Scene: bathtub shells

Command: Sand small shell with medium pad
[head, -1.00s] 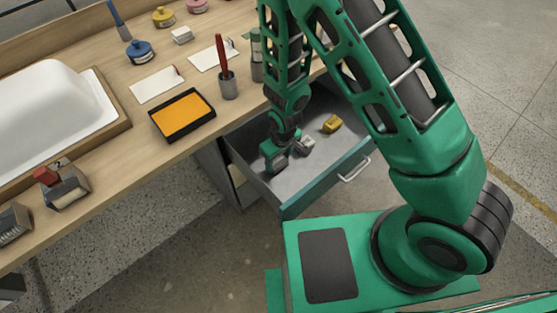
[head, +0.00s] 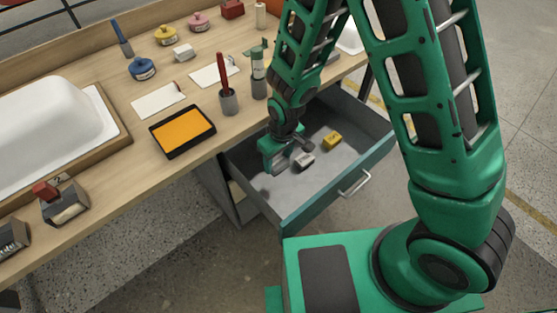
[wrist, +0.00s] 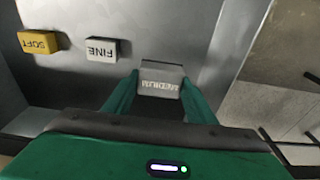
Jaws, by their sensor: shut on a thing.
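My gripper (wrist: 160,90) is shut on the grey medium pad (wrist: 160,80), whose label reads MEDIUM upside down in the wrist view. In the head view my gripper (head: 290,152) is over the open drawer, with the pad apparently above the drawer floor. A white tub-shaped shell (head: 55,105) rests on a wooden-edged base on the bench at the left. Another white piece (head: 350,38) shows behind my arm at the bench's right end, mostly hidden. I cannot tell which is the small shell.
The white fine pad (wrist: 101,50) and yellow soft pad (wrist: 40,42) lie in the open drawer (head: 340,184). The bench holds a black tray with an orange surface (head: 183,131), brush cups (head: 228,103), coloured pots (head: 143,68) and grey holders (head: 65,205). Floor before it is clear.

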